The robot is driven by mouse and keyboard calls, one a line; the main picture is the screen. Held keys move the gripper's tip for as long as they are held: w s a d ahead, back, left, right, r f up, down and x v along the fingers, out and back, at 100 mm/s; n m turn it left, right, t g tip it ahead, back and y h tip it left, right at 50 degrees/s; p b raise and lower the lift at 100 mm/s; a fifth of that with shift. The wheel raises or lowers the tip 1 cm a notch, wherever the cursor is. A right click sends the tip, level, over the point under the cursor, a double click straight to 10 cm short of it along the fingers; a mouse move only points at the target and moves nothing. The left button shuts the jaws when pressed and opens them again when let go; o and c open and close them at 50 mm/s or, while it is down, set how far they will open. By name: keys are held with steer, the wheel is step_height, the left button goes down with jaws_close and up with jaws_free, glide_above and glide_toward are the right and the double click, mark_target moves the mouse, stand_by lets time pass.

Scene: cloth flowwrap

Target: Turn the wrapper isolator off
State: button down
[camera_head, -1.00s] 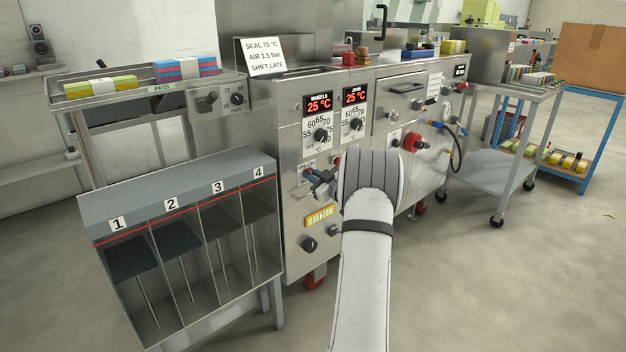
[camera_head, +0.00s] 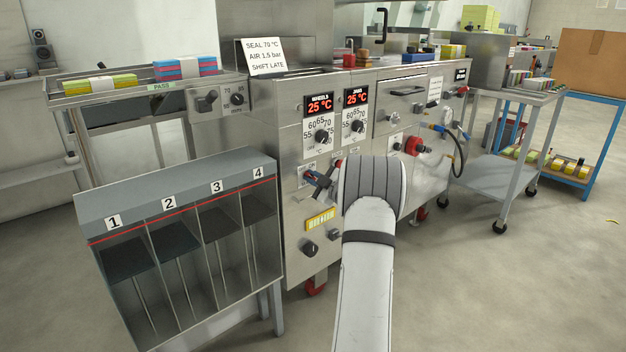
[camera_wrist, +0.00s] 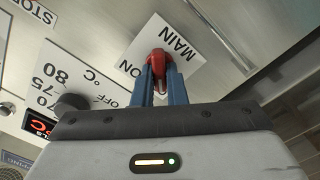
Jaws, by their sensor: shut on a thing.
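The isolator's red handle (camera_wrist: 160,62) sits on a white plate (camera_wrist: 181,44) marked MAIN and ON in the wrist view. My gripper (camera_wrist: 161,72) has its two blue fingers shut on this handle, one on each side. In the head view my gripper (camera_head: 312,177) is at the front of the steel wrapper cabinet, below the temperature dials. The handle is too small and covered there to make out its angle.
Two red displays (camera_head: 320,105) reading 25 °C stand above the dials. A red stop button (camera_head: 412,144) and hoses are to the right. A numbered grey bin rack (camera_head: 180,193) stands close on the left. A steel trolley (camera_head: 500,178) is at the right.

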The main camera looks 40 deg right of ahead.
steer(key=c, duration=1.5)
jaws_free()
steer(key=shift+o, duration=0.2)
steer(key=s+p, duration=0.2)
steer(key=s, duration=0.6)
steer(key=shift+d+p, duration=0.3)
steer(key=shift+w, duration=0.1)
